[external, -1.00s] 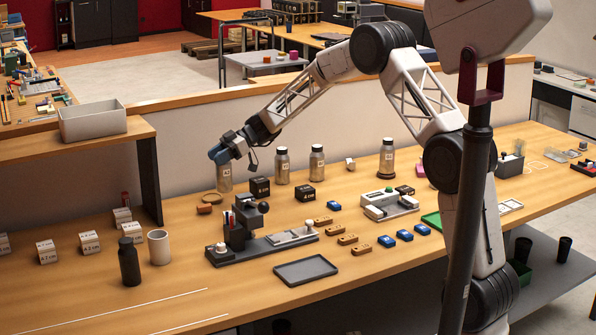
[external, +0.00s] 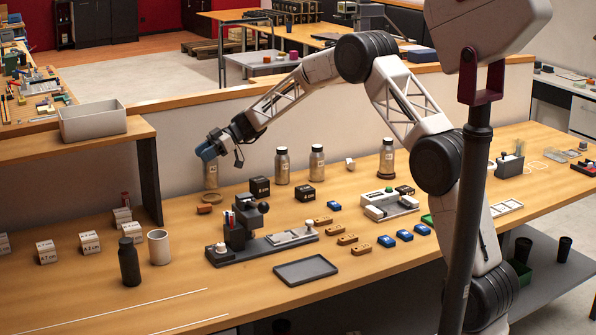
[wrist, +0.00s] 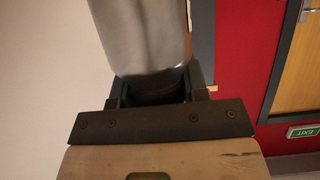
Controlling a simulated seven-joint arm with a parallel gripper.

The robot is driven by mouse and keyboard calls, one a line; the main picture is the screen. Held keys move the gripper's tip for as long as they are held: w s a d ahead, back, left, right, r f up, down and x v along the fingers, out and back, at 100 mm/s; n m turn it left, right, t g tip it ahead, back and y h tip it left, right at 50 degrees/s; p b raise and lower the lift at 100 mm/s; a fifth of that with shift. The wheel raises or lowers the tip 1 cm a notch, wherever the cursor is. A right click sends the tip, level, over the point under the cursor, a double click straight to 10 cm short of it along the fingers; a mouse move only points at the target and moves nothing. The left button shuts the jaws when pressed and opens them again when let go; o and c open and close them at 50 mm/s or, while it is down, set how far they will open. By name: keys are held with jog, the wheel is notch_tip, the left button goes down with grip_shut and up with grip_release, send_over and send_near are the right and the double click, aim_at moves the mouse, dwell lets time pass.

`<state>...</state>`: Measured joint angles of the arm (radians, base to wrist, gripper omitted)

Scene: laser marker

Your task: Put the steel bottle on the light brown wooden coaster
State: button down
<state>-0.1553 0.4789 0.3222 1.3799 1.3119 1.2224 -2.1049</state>
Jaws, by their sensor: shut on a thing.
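My gripper (external: 207,150) is shut on a steel bottle (external: 211,175) near the back left of the bench. The bottle hangs upright below the gripper, and its cap is hidden in the jaws. In the wrist view the bottle's shiny body (wrist: 150,38) fills the top centre, next to the dark gripper parts (wrist: 155,92).
Two more steel bottles (external: 282,166) (external: 317,163) stand to the right, and another (external: 386,160) further right. Black cubes (external: 260,187) and a dark fixture (external: 240,232) are nearby.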

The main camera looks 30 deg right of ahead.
jog(key=shift+f, duration=1.85)
jog(key=c, duration=0.6)
grip_release()
jog(key=shift+c, duration=0.2)
jog(key=v, duration=1.2)
